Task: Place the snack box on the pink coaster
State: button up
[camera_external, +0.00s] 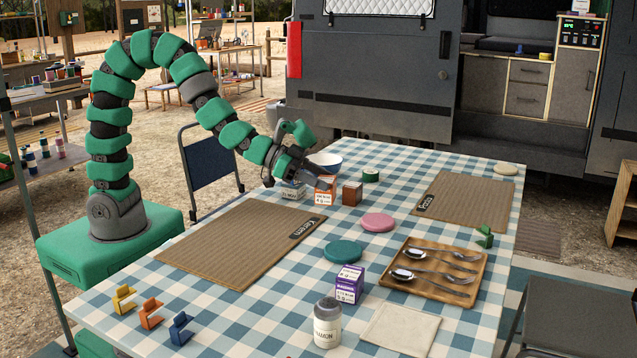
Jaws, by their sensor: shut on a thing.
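The pink coaster (378,222) lies flat and bare on the checked tablecloth, right of the middle of the table. My gripper (318,178) is at the far left part of the table, shut on a small orange and white box (325,194), which looks upright. I take this to be the snack box, though its print is too small to read. The box is behind and left of the pink coaster, apart from it. I cannot tell whether its base touches the cloth. The fingers are partly hidden by the box and the wrist.
A teal coaster (343,251), purple box (348,284), jar (327,325) and cutlery tray (480,291) are nearer. A placemat (235,245) lies left.

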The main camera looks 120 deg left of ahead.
jog(key=s+a+f+n+y+p, duration=0.1)
jog(key=s+a+f+p, duration=0.1)
jog(key=a, duration=0.4)
jog(key=shift+s+a+f+g+y+p, duration=0.3)
jog(key=shift+s+f+p, duration=0.1)
jog(key=shift+f+p, duration=0.4)
jog(key=p, duration=0.3)
jog(key=shift+w+a+n, duration=0.1)
jog(key=shift+w+n, duration=0.05)
jog(key=shift+n, duration=0.15)
send_over(373, 220)
jog(key=shift+f+b, duration=0.3)
jog(key=shift+f, duration=0.55)
jog(key=shift+a+f+b, duration=0.1)
jog(key=shift+f+b, duration=0.45)
jog(key=shift+f, duration=1.15)
jog(key=shift+f, duration=0.1)
jog(key=o, duration=1)
jog(key=shift+c, duration=0.2)
jog(key=shift+o, duration=0.2)
